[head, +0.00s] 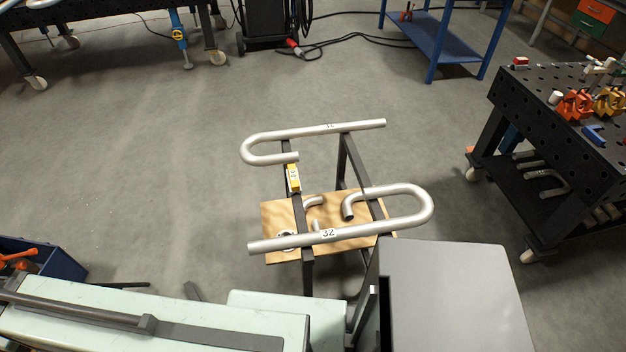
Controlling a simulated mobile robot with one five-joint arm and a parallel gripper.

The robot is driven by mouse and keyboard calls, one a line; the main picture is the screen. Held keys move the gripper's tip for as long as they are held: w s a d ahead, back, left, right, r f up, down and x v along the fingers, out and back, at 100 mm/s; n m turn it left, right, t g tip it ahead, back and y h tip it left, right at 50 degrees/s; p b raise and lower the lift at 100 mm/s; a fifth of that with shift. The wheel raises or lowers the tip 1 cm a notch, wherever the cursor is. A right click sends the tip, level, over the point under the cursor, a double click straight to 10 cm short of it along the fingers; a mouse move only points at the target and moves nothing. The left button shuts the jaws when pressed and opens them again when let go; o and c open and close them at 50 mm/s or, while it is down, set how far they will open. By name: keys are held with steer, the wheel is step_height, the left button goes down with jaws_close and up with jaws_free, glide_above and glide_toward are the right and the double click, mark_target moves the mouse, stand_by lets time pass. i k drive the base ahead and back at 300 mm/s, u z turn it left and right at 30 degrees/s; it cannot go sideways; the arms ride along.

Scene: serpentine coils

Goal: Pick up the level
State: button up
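The level is a small yellow block with a pale marked face (293,178). It sits upright or slightly tilted on the left dark rail of a metal stand (347,165), near the middle of the head view.
A second bent tube marked 32 (395,208) lies across the stand's near side. A wooden board (350,243) below holds short tube pieces. A black perforated table (555,100) with clamps stands right. A blue bin (55,262) is at left. Floor left of the stand is clear.

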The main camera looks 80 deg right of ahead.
mark_target(293, 181)
steer(key=z, duration=2.7)
steer(key=k, duration=1.15)
steer(key=u, duration=0.8)
steer(key=i, duration=1.55)
steer(key=u, duration=0.5)
steer(key=i, duration=0.6)
steer(key=z, duration=0.4)
